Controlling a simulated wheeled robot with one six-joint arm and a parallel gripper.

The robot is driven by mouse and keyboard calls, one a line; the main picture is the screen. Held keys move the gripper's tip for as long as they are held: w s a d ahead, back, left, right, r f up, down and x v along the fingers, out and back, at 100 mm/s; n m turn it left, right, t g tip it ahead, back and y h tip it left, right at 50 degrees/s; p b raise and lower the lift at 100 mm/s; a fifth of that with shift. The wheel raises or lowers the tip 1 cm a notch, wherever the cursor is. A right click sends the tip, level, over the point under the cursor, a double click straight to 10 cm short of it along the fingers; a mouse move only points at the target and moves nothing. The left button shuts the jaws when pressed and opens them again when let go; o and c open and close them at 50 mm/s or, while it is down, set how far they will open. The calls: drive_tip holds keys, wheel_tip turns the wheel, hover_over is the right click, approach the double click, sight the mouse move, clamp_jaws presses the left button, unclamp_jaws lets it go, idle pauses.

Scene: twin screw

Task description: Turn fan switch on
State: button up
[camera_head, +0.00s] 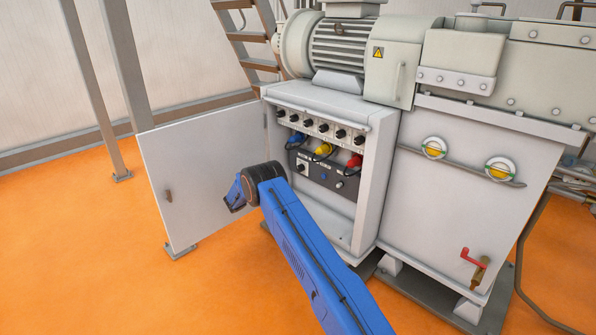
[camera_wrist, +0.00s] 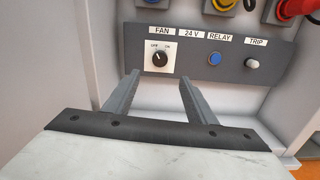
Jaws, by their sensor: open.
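The fan switch (camera_wrist: 160,59) is a black rotary knob on a white plate under a "FAN" label, on a dark grey panel (camera_wrist: 285,66) inside the open cabinet. Its plate has two position marks; the knob's pointer appears tilted to the upper left, toward the left mark. In the head view the fan switch (camera_head: 302,167) is small, at the panel's left end. My gripper (camera_wrist: 160,84) is open and empty, its two fingers pointing toward the panel just below the switch, apart from it. In the head view my gripper (camera_head: 236,193) is in front of the cabinet's lower left, partly hidden by my blue arm.
Right of the switch are a blue button (camera_wrist: 214,58) under "24 V" and "RELAY" labels and a white knob (camera_wrist: 252,63) under "TRIP". Blue, yellow (camera_head: 323,150) and red (camera_head: 354,163) plugs hang above. The open cabinet door (camera_head: 185,195) stands left of my gripper.

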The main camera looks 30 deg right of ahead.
sight(298, 169)
drive_tip(key=x, duration=1.6)
drive_tip(key=shift+w+d, duration=0.1)
drive_tip(key=shift+d, duration=0.2)
drive_tip(key=c, duration=1)
